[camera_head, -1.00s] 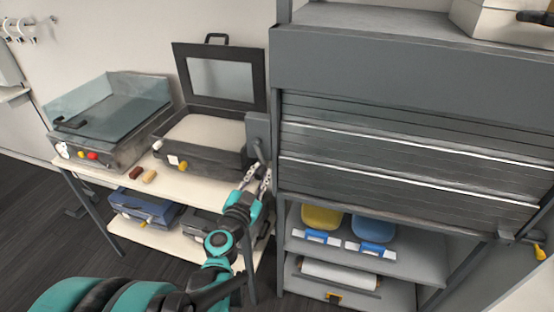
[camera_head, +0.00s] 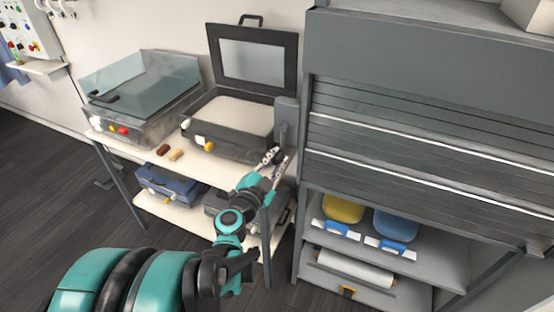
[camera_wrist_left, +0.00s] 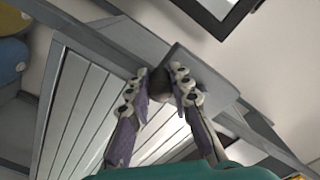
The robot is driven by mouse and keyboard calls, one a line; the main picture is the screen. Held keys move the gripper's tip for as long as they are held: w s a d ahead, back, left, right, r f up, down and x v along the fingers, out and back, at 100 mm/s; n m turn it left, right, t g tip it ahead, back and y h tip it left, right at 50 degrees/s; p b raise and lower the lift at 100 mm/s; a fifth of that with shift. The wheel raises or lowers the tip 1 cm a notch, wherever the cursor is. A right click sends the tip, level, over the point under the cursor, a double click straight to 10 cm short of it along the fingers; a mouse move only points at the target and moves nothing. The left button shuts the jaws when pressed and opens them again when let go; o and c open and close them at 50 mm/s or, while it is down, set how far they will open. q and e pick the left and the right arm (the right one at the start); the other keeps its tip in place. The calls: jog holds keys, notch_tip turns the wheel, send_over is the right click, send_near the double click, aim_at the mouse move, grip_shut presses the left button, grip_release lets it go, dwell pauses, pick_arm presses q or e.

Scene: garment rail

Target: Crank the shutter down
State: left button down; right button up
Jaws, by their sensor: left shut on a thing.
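The grey slatted shutter (camera_head: 420,160) hangs part-way down the front of the tall cabinet; the shelves below it are open to view. A grey crank box (camera_head: 286,111) sits on the cabinet's left side, with a crank arm (camera_head: 283,134) on it. My left gripper (camera_head: 273,158) is at the lower end of this crank. In the left wrist view its two fingers (camera_wrist_left: 160,88) are closed around a dark crank knob (camera_wrist_left: 159,84), partly hidden between them. The shutter slats (camera_wrist_left: 82,110) also show there. My right gripper is not in view.
A bench (camera_head: 120,147) left of the cabinet carries a clear-lidded machine (camera_head: 140,95) and an open black case (camera_head: 225,125). A blue case (camera_head: 168,186) is on its lower shelf. Yellow (camera_head: 343,208) and blue (camera_head: 396,222) items stand under the shutter. Dark floor (camera_head: 50,200) lies clear at left.

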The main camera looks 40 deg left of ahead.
pick_arm(q)
jog(key=c, duration=1.3)
grip_release()
jog(key=shift+c, duration=0.2)
jog(key=shift+v, duration=3.8)
